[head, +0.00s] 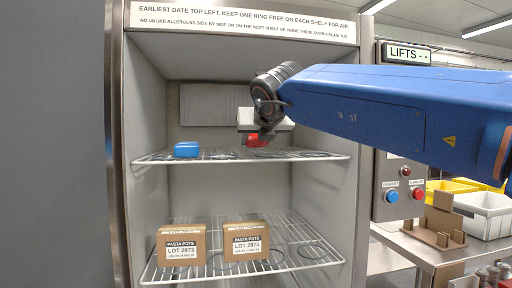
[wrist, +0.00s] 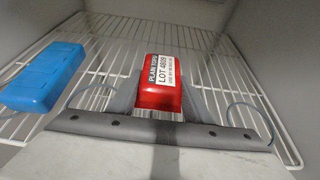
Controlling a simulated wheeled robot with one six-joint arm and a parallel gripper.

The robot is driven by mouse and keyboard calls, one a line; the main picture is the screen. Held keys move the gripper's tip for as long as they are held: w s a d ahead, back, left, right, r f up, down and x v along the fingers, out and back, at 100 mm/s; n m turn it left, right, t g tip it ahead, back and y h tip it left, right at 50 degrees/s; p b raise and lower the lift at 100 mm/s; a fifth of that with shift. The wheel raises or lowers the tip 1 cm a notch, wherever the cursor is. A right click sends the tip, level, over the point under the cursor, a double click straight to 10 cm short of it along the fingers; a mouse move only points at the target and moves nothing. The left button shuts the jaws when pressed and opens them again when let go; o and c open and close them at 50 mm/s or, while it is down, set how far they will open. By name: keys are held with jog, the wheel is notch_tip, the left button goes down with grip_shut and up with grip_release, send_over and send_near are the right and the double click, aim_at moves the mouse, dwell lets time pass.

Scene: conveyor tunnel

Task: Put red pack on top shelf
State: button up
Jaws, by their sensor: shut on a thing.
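The red pack (wrist: 160,90) has a white label reading LOT 4809, and part of the label reads PLAIN. My gripper (head: 258,138) is shut on the red pack, which also shows in the head view (head: 257,141) just below the gripper. The gripper is inside the cabinet, over the top wire shelf (head: 225,157). I cannot tell whether the pack touches the wires. In the wrist view the pack sits between the two grey fingers, with the shelf wires behind it.
A blue pack (head: 186,149) lies on the top shelf at the left; it also shows in the wrist view (wrist: 45,77). Two brown PASTA POTS cartons (head: 181,245) stand on the lower shelf (head: 300,262). Ring marks show on both shelves. Cabinet walls flank the arm.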

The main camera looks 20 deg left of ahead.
jog(key=shift+f, duration=1)
jog(key=shift+f, duration=0.1)
jog(key=o, duration=1.3)
jog(key=shift+o, duration=0.2)
jog(key=shift+s, duration=0.1)
jog(key=v, duration=1.2)
